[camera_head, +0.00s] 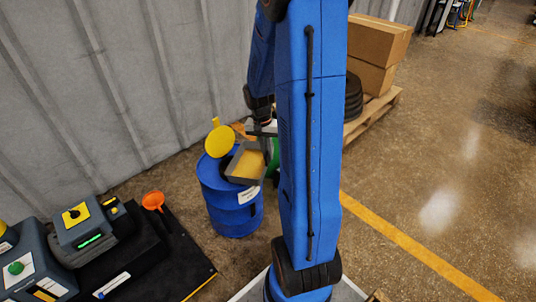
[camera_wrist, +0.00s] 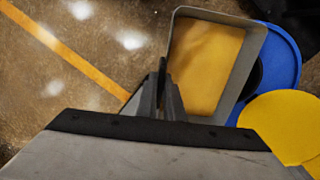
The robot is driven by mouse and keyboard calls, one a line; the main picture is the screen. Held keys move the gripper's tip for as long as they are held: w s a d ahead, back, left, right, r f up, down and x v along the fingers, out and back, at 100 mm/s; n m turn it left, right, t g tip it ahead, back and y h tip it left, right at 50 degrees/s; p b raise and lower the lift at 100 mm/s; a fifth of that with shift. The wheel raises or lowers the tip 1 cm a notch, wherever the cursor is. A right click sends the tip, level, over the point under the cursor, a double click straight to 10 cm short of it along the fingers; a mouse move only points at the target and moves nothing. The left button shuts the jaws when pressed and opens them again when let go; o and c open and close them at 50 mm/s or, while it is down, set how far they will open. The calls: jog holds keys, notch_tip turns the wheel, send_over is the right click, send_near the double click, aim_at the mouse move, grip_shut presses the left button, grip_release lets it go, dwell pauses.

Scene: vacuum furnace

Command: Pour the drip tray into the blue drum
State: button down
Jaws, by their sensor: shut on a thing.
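The drip tray (camera_head: 246,164) is a grey, shallow rectangular tray with a yellow-amber layer inside. In the wrist view the tray (camera_wrist: 258,62) is gripped at its near left side by my gripper (camera_wrist: 165,84), whose fingers are shut on it. In the head view my gripper (camera_head: 264,128) is partly hidden by my arm. The tray is tilted and overlaps the top of the blue drum (camera_head: 235,214). The drum also shows in the wrist view (camera_wrist: 287,57), with a dark opening partly covered by the tray. I cannot tell whether anything is flowing.
The drum's yellow lid (camera_head: 219,141) stands raised at its back. An orange funnel (camera_head: 153,200) sits on a black mat left of the drum, near grey equipment (camera_head: 85,222). A pallet with cardboard boxes (camera_head: 376,45) stands behind right. The floor right of the yellow line is clear.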

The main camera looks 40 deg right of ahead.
jog(key=shift+w+a+r+g+h, duration=0.15)
jog(key=shift+w+r+g+h, duration=0.15)
jog(key=shift+r+g, duration=0.25)
jog(key=shift+w+a+r+g+h, duration=0.2)
jog(key=shift+w+r+g+h, duration=0.1)
jog(key=shift+r, duration=0.4)
jog(key=shift+w+a+r+g+h, duration=0.15)
jog(key=shift+w+r+g+h, duration=0.15)
jog(key=shift+r+g, duration=0.25)
dwell(0.5)
jog(key=shift+w+a+r+g+h, duration=0.3)
jog(key=shift+w+r+g, duration=0.15)
jog(key=shift+r, duration=0.2)
jog(key=shift+w+a+r+g+h, duration=0.25)
jog(key=shift+w+r+g, duration=0.15)
jog(key=shift+r, duration=0.2)
dwell(0.6)
jog(key=shift+w+a+r+g+h, duration=0.35)
jog(key=shift+w+r+g, duration=0.15)
jog(key=shift+w, duration=0.1)
jog(key=shift+w+a+r+g+h, duration=0.35)
jog(key=shift+w+r+g, duration=0.1)
jog(key=shift+w+r, duration=0.1)
dwell(0.8)
